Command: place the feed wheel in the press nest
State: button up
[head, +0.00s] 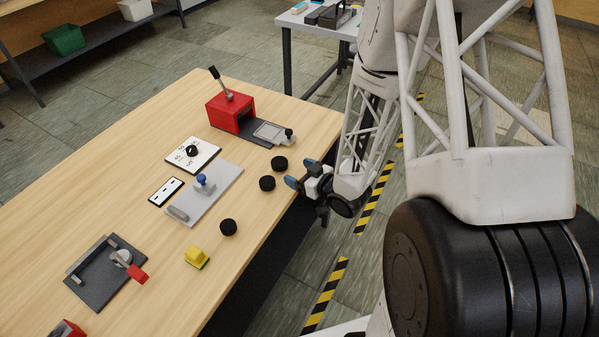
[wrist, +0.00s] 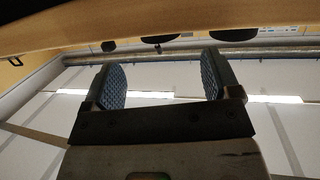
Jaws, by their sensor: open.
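Three black round wheels stand on the wooden table near its right edge: a far wheel (head: 279,163), a middle wheel (head: 267,183) and a near wheel (head: 228,227). I cannot tell which is the feed wheel. Three dark rounded shapes also show along the top of the wrist view. A red press (head: 229,111) with a black lever stands at the back, with a dark base and a light plate (head: 269,131) in front; I cannot tell for certain which part is the nest. My gripper (head: 301,174) is open and empty, beside the table edge, just right of the wheels. Its blue pads show in the wrist view (wrist: 162,84).
A grey plate with a blue knob (head: 203,184), a white dial card (head: 193,154) and a black-and-white card (head: 166,191) lie mid-table. A yellow block (head: 197,257) and a dark fixture with a red handle (head: 106,273) are nearer. Bare wood lies left.

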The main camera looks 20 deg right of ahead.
dwell(0.3)
jog(key=shift+w+d+r+h, duration=0.15)
jog(key=shift+w+r+h, duration=0.15)
jog(key=shift+r+h, duration=0.15)
jog(key=s+d+r+m+g+h, duration=0.15)
jog(key=r+h, duration=0.25)
jog(key=r, duration=0.4)
jog(key=s+d+r+m+g+h, duration=0.1)
jog(key=d+r+m+g+h, duration=0.2)
jog(key=r, duration=0.5)
jog(key=s+a+r+g, duration=0.1)
jog(key=s+r+g, duration=0.1)
jog(key=s+r, duration=0.3)
jog(key=s+a+r+m+g, duration=0.1)
jog(key=s+r, duration=0.4)
jog(key=s, duration=0.6)
jog(key=s+a+r+m+g, duration=0.1)
jog(key=s+a+r+g, duration=0.1)
jog(key=s, duration=0.6)
notch_tip(320, 180, up, 3)
jog(key=shift+s+a+f+g+h, duration=0.1)
jog(key=shift+s+a+g+h, duration=0.25)
jog(key=shift+g+h, duration=0.1)
jog(key=shift+o, duration=0.5)
jog(key=shift+m, duration=0.25)
jog(key=shift+w, duration=0.15)
